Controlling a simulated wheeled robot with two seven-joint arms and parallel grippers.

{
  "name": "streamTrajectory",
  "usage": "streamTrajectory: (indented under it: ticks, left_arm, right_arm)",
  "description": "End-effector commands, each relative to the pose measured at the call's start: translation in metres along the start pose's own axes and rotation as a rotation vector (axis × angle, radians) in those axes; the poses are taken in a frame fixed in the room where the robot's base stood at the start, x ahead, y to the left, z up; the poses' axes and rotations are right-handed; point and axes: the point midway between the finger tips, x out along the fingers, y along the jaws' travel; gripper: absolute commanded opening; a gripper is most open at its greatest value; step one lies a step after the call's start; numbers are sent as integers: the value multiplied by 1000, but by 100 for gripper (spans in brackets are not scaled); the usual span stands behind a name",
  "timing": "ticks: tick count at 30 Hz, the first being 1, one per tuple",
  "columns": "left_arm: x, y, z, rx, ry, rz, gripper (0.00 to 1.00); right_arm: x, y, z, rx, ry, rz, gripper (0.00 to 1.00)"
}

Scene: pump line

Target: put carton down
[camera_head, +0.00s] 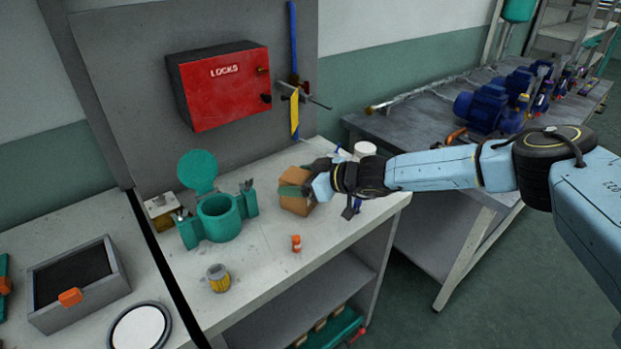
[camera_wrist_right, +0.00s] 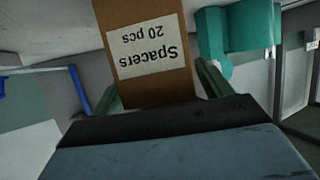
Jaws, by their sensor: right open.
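The carton (camera_head: 297,204) is a small brown box on the white bench top, right of the teal pot. In the right wrist view the carton (camera_wrist_right: 143,85) shows a white label reading "Spacers 20 pcs". My right gripper (camera_head: 295,190) reaches in from the right at the carton. Its green fingers (camera_wrist_right: 160,88) stand on both sides of the carton and are open. In the right wrist view the gripper body hides the carton's near end. I cannot tell whether either finger touches the carton. My left gripper is in neither view.
A teal pot (camera_head: 219,218) with raised lid stands left of the carton. An orange-and-white small item (camera_head: 296,243) and a yellow-grey cup (camera_head: 218,278) stand in front. A white round container (camera_head: 365,150) is behind my right wrist. A red "LOCKS" box (camera_head: 226,90) hangs above. Bench space between pot and cup is clear.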

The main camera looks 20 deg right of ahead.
Motion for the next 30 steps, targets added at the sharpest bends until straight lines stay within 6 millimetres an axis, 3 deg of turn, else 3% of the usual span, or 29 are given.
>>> streamTrajectory:
  ticks: [5,11,18,24,30]
  left_arm:
    - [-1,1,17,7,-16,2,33]
    - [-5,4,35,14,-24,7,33]
    - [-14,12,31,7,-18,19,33]
    - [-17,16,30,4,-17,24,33]
    - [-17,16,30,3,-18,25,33]
  right_arm:
    - [-21,2,-2,2,0,3,78]
    - [-63,1,-3,1,1,2,78]
    - [-106,1,-3,-1,1,1,78]
    - [-120,0,-2,-1,1,0,78]
    - [-121,0,-1,-1,0,-1,78]
